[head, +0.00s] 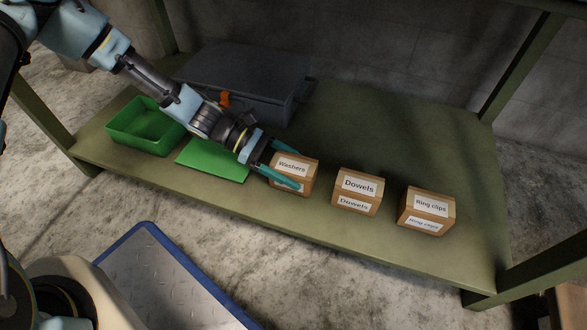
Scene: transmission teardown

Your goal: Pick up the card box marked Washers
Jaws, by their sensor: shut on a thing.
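The card box marked Washers (293,168) is a small brown box with a white label, on the green shelf (370,125). It is the leftmost of three boxes in the row. My gripper (283,167) reaches it from the left, with one teal finger along its front side and the other by its back side. The gripper is shut on the Washers box. The near finger covers part of its front face. I cannot tell whether the box is touching the shelf or just above it.
The Dowels box (358,191) and the Ring clips box (427,210) stand to the right, apart from each other. A green tray (147,125), a flat green piece (213,160) and a dark grey case (245,75) lie left and behind. The shelf's back right is clear.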

